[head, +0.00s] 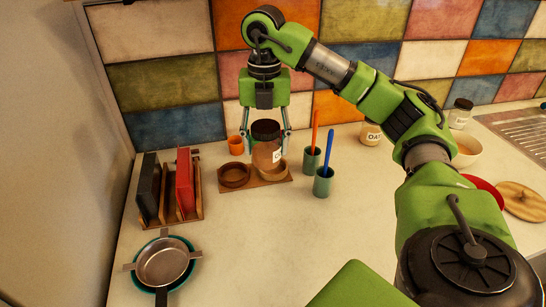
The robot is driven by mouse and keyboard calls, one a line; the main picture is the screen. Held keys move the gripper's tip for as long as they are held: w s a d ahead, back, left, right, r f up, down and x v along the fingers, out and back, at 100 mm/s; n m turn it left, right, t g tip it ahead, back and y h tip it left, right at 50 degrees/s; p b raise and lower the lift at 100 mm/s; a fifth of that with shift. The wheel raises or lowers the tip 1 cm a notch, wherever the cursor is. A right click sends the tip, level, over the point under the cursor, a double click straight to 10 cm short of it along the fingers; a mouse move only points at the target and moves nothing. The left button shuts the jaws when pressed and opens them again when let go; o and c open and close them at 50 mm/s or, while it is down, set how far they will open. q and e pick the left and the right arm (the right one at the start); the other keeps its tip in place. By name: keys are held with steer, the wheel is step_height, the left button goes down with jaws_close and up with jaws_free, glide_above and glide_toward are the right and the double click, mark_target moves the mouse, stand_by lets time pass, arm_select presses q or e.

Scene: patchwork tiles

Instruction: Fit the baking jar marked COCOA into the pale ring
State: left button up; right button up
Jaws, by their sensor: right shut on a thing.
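The jar (266,152) has a dark lid and brown contents. A white label on its right side shows only its first letter or so, seemingly a C. My right gripper (267,143) points down and is shut on the jar, one finger on each side. The jar is upright at the pale ring (271,178), on the right of a small wooden board (253,183). Its base hides part of the ring; I cannot tell whether it is inside or just above. A darker brown ring (235,176) sits empty on the left. My left gripper is out of view.
Teal cups with an orange stick (315,128) and a blue stick (327,152) stand close right of the board. An orange cup (236,145) stands behind. A rack (184,215) and a pan (163,263) are left. An oats jar (371,133) stands right.

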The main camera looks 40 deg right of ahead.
steer(key=w+d+f, duration=0.2)
steer(key=f, duration=0.1)
steer(key=w+d+f+p, duration=0.1)
steer(key=w+d+f, duration=0.1)
steer(key=d+f, duration=0.1)
steer(key=w+d+f+p, duration=0.1)
steer(key=d+f, duration=0.1)
steer(key=f, duration=0.2)
steer(key=shift+w+d+f, duration=0.15)
steer(key=shift+w+d, duration=0.15)
steer(key=shift+w, duration=0.1)
steer(key=shift+f, duration=0.4)
steer(key=shift+f, duration=0.1)
steer(key=o, duration=1.4)
steer(key=shift+c, duration=0.2)
